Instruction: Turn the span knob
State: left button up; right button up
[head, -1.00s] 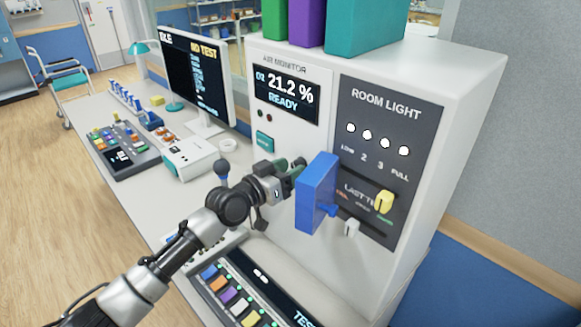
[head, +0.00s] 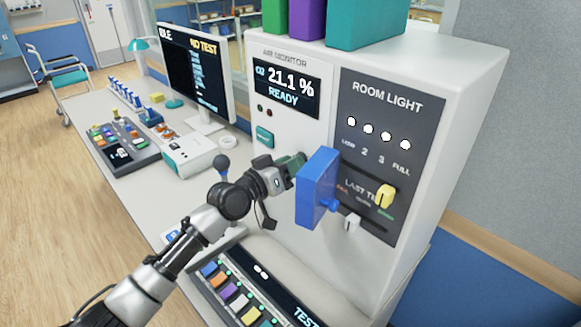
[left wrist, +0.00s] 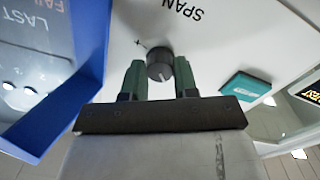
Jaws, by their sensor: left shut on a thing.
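The span knob (left wrist: 160,66) is a small dark grey round knob with a pale pointer mark, on the white air monitor panel (left wrist: 225,50) beside the word SPAN. My left gripper (left wrist: 160,75) has its two green fingers on either side of the knob and is shut on it. In the head view my left gripper (head: 291,168) reaches the front of the air monitor from the left, and the knob is hidden behind it. The monitor's display (head: 286,85) reads 21.1 % and READY. My right gripper is not in view.
A blue block (head: 317,188) sticks out from the panel just right of my left gripper; it also shows in the left wrist view (left wrist: 75,75). A teal button (head: 265,136) is at its upper left. Coloured keys (head: 231,292) lie below.

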pick_arm(q)
jog(key=shift+n, duration=0.9)
jog(key=o, duration=0.9)
jog(key=shift+b+v, duration=1.25)
jog(key=shift+v, duration=4.15)
